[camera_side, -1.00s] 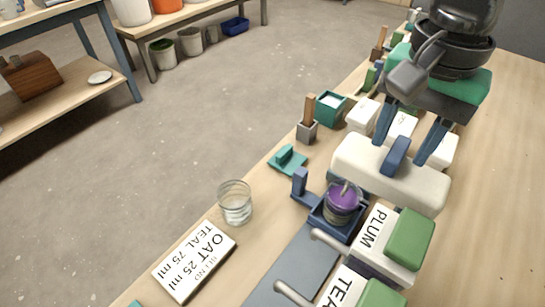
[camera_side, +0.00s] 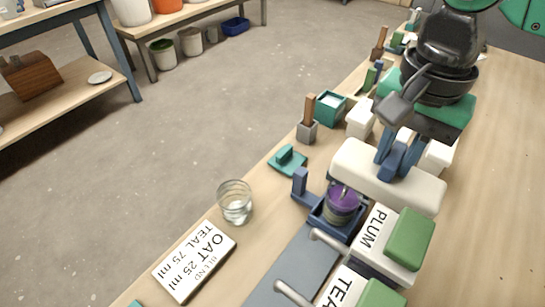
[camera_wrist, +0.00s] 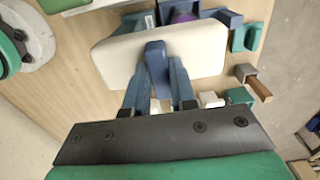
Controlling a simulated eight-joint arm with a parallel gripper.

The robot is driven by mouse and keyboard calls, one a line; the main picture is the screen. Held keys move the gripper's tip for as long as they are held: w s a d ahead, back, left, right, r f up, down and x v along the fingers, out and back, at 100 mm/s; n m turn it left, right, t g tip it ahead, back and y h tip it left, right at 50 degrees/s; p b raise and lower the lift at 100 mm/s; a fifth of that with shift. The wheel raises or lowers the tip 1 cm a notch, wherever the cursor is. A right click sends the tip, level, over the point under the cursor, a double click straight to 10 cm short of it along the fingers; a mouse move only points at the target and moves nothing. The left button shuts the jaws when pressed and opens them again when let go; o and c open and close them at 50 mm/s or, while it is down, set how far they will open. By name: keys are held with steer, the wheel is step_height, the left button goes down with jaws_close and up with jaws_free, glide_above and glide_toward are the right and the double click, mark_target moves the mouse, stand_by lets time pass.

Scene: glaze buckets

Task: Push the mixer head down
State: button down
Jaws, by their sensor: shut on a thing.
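The mixer head (camera_side: 360,172) is a long cream block with a blue handle (camera_side: 397,160) on top. In the wrist view the head (camera_wrist: 205,46) lies below my gripper, with the handle (camera_wrist: 155,58) in its middle. My gripper (camera_side: 392,158) has its blue fingers closed on the handle; the fingers (camera_wrist: 157,70) also show in the wrist view. A cup of purple glaze (camera_side: 343,205) stands in a blue holder (camera_side: 325,222) beside and below the head's left end. A thin rod reaches into the cup. How far the head is tilted is hard to tell.
A glass (camera_side: 235,203) and a recipe card (camera_side: 195,263) reading "OAT 25 ml, TEAL 75 ml" are at the left. A PLUM dispenser (camera_side: 385,240) with a green top stands in front of the head. Brushes and small containers line the back edge.

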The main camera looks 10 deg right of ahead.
steer(key=shift+f, duration=2.3)
steer(key=c, duration=0.8)
jaws_free()
steer(key=shift+r, duration=3.5)
steer(key=shift+d, duration=0.1)
